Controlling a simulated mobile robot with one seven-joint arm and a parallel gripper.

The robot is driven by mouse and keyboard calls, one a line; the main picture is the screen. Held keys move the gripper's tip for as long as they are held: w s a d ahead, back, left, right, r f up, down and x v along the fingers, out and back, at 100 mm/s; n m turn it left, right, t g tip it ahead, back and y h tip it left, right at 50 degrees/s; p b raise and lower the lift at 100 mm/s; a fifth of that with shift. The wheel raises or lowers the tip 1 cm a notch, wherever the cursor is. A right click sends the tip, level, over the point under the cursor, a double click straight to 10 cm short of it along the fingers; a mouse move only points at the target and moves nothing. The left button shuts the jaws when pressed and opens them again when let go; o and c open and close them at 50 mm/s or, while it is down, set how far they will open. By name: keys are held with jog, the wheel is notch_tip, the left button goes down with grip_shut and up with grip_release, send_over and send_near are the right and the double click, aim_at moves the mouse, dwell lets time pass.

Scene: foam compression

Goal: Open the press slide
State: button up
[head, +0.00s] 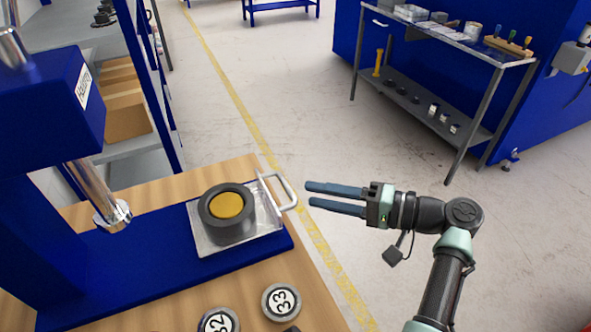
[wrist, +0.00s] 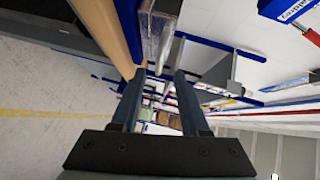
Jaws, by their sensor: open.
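The press slide (head: 266,222) is a flat metal plate on the right end of the blue press base. Its white bar handle (head: 288,190) sticks out at the right edge. A dark grey round cup (head: 214,237) with a yellow disc (head: 227,205) inside stands on the slide, right of the shiny press ram (head: 96,190). My gripper (head: 306,195) is open and empty, its fingers pointing left, with the tips just right of the handle and apparently apart from it. In the wrist view, a shiny metal part (wrist: 158,40) lies beyond my open fingertips (wrist: 160,74); I cannot tell which part.
The blue press column (head: 35,210) stands at the left on a wooden bench (head: 310,290). A metal side table (head: 450,50) stands at the back right.

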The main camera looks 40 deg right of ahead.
jog(key=v, duration=0.5)
jog(key=shift+s+d, duration=0.15)
jog(key=shift+s, duration=0.1)
dwell(0.3)
